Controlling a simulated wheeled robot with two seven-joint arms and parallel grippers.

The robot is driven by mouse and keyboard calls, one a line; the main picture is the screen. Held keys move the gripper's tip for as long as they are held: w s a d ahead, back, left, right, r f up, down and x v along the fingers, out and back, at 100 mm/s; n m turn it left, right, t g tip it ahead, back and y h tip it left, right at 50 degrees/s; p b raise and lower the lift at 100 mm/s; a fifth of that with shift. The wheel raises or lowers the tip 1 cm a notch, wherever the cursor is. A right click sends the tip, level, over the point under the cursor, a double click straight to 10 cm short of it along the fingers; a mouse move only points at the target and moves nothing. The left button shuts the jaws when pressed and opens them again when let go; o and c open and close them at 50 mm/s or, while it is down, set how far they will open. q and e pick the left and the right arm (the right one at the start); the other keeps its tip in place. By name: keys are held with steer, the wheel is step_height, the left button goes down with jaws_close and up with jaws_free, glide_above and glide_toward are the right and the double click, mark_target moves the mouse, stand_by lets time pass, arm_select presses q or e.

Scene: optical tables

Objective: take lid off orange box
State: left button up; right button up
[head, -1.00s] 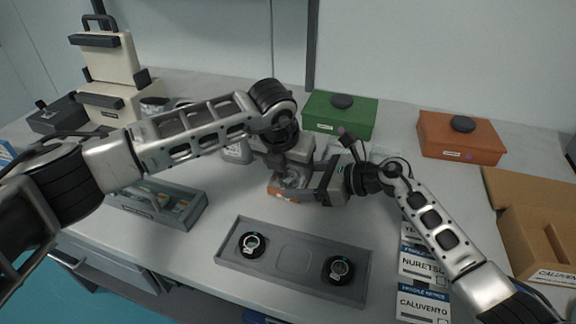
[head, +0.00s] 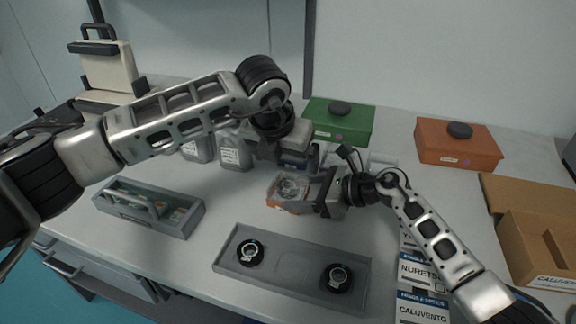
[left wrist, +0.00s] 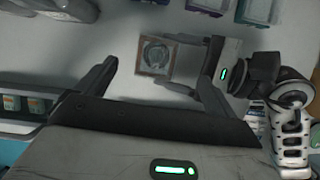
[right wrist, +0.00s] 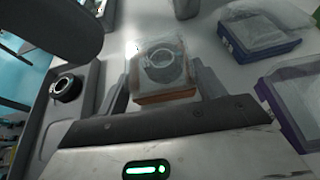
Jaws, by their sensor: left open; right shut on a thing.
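A small box with an orange base (head: 284,207) and a clear upper part stands mid-table. A ring-shaped item shows through its clear top (right wrist: 162,62), which appears to sit on the base. The box also shows in the left wrist view (left wrist: 156,56). My right gripper (head: 318,190) is shut on this box from the right. Its fingers are on either side of it in the right wrist view. My left gripper (head: 298,153) is open, above and behind the box. The box shows between its fingers in the left wrist view, apart from them.
A grey tray (head: 290,262) with two black round parts lies in front. Larger green (head: 338,122) and orange (head: 458,144) boxes with black knobs stand behind. A grey carrier (head: 150,210) is left, and a cardboard box (head: 540,245) right. Clear-topped boxes with purple bases (right wrist: 262,45) stand nearby.

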arm_select(q)
steer(key=v, duration=0.7)
arm_select(e)
steer(key=o, duration=1.4)
steer(key=shift+o, duration=0.2)
steer(key=shift+d+r, duration=0.1)
